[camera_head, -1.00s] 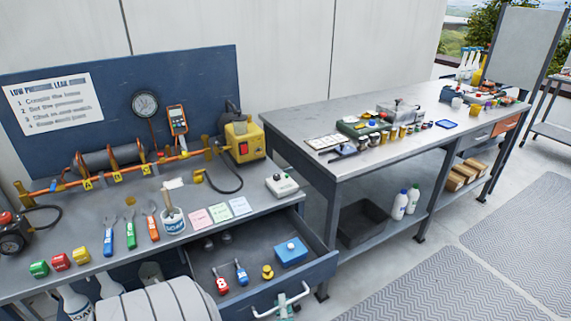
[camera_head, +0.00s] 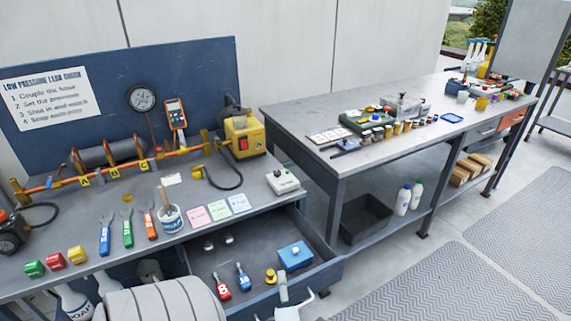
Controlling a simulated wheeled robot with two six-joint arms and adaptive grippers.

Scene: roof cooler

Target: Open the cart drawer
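The cart drawer (camera_head: 318,272) under the left workbench is pulled well out. Its dark tray holds a blue box (camera_head: 295,255), a red tool (camera_head: 221,289), a blue tool (camera_head: 243,277) and a small yellow item (camera_head: 271,276). The pale drawer handle (camera_head: 312,303) shows only in part at the bottom edge. Pale parts that look like my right gripper (camera_head: 285,300) are at the drawer front beside the handle, cut off by the frame. I cannot tell whether its fingers are closed on the handle. My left gripper is not in view.
The bench top (camera_head: 262,196) carries tools, notes and a pipe rig with a yellow pump (camera_head: 243,137). A second bench (camera_head: 300,112) stands to the right. A large ribbed grey shape (camera_head: 165,303) fills the lower left. Floor right of the drawer is clear.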

